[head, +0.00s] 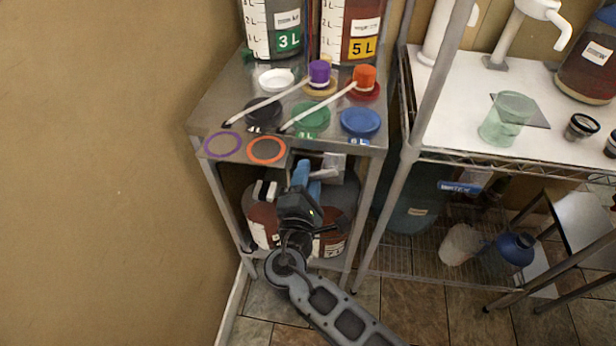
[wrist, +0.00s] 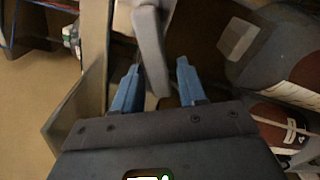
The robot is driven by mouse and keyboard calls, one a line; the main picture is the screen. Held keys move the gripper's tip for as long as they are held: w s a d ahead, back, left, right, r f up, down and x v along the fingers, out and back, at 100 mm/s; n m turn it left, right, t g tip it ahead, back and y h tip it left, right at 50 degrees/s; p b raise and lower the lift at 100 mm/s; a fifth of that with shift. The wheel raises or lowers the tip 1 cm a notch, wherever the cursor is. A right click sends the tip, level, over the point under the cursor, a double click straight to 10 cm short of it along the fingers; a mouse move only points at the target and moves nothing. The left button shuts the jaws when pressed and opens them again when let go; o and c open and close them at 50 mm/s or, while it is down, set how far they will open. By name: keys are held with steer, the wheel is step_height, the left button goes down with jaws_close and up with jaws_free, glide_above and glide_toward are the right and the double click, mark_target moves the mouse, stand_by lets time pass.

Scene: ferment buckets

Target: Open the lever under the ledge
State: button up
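A pale grey lever (wrist: 150,40) hangs down in the wrist view, its lower end between my two blue fingers. In the head view a pale grey piece that looks like this lever (head: 326,173) shows below the metal ledge (head: 345,145), beside my fingertips. My gripper (head: 306,175) reaches under the ledge from the front. In the wrist view my gripper (wrist: 158,66) is open, with gaps showing between the fingers and the lever. I cannot tell how deep the lever sits between them.
Brown-red jugs (head: 262,222) stand on the lower shelf around my gripper. On the ledge above are coloured lids, including a blue one (head: 360,122), and two white sticks. A wire rack (head: 440,250) stands to the right, and a wall (head: 100,170) to the left.

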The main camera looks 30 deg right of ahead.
jaws_close()
steer(key=shift+s+f, duration=0.1)
stand_by(0.5)
steer(key=shift+s+d+f+n+p, duration=0.35)
steer(key=shift+n+p, duration=0.25)
steer(key=shift+n, duration=0.8)
steer(key=shift+s+d+f+n+p, duration=0.2)
steer(key=shift+d+f+n+p, duration=0.35)
steer(key=shift+n, duration=0.85)
steer(key=shift+s+d+f+n+p, duration=0.35)
steer(key=shift+n+p, duration=0.3)
steer(key=shift+n, duration=0.75)
steer(key=shift+o, duration=0.7)
jaws_free()
steer(key=b+v, duration=0.1)
steer(key=v, duration=0.6)
steer(key=shift+s+a, duration=0.25)
steer(key=shift+s, duration=0.05)
